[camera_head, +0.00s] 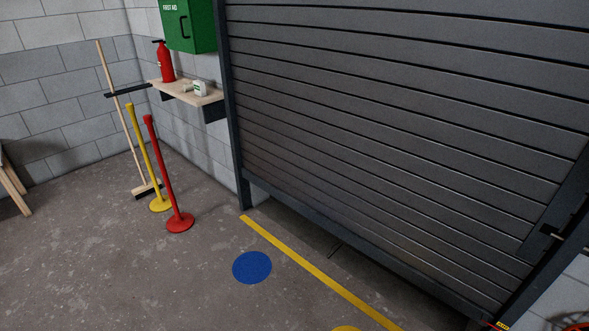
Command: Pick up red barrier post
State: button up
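The red barrier post (164,173) stands on the concrete floor at the left, on a round red base. It looks upright in a tilted view. A yellow barrier post (145,158) stands close behind it to the left, on a yellow base. The two posts look near each other, with their bases apart or nearly touching. My gripper is not in view.
A broom (122,117) leans behind the posts. A wall shelf (187,93) holds a red fire extinguisher (167,62) and a small white box (200,88). A grey roller shutter (400,130) fills the right. A blue floor disc (252,267) and yellow line (310,268) mark open floor.

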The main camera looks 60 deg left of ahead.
aim_at(179, 223)
jog(key=u, duration=0.1)
jog(key=i, duration=0.15)
jog(key=u, duration=2.75)
jog(key=k, duration=0.9)
jog(key=u, duration=0.2)
jog(key=i, duration=0.9)
